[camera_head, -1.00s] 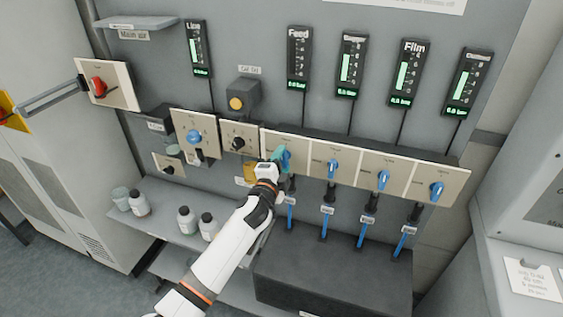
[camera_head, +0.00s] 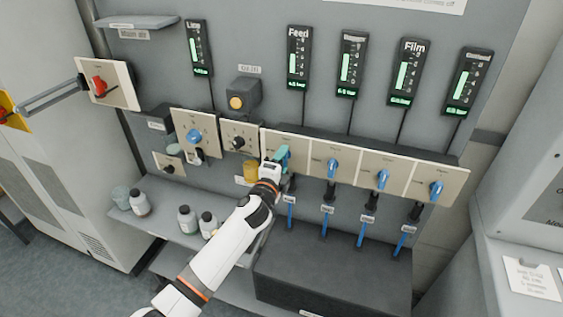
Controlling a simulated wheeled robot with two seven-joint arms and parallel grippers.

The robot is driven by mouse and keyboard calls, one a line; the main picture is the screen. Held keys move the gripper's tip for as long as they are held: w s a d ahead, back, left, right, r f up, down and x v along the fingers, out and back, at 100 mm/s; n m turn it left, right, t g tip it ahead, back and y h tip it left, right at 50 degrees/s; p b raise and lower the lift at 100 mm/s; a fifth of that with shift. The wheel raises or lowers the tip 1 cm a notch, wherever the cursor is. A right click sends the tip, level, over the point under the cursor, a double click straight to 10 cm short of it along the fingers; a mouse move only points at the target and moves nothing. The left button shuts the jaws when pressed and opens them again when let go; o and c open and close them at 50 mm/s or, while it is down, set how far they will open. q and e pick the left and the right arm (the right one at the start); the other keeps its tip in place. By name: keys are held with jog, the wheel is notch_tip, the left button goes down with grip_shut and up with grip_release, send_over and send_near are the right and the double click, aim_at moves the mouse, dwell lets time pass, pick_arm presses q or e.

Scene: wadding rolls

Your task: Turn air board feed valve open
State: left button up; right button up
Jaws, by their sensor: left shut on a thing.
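The air board (camera_head: 308,151) is a row of beige plates with blue valve handles, set below the gauges. My left gripper (camera_head: 283,157) is shut on the feed valve handle at the leftmost plate of this row. Its teal fingers hide nearly all of the handle, so its angle is hard to read. The Feed gauge (camera_head: 298,58) above has a lit green readout at its bottom, too small to read surely, and no clear green bar. My right gripper is not in view.
Three similar blue handles, the nearest one (camera_head: 332,168), sit to the right, with blue hoses below. A blue knob (camera_head: 194,136) and a black knob (camera_head: 238,143) are left. Several bottles stand on the lower shelf (camera_head: 165,222). A dark box (camera_head: 335,275) is below the hoses.

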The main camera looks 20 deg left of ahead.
pick_arm(q)
jog(key=o, duration=1)
jog(key=s+b, duration=0.1)
jog(key=s, duration=1.1)
jog(key=shift+a, duration=0.2)
jog(key=shift+f, duration=0.1)
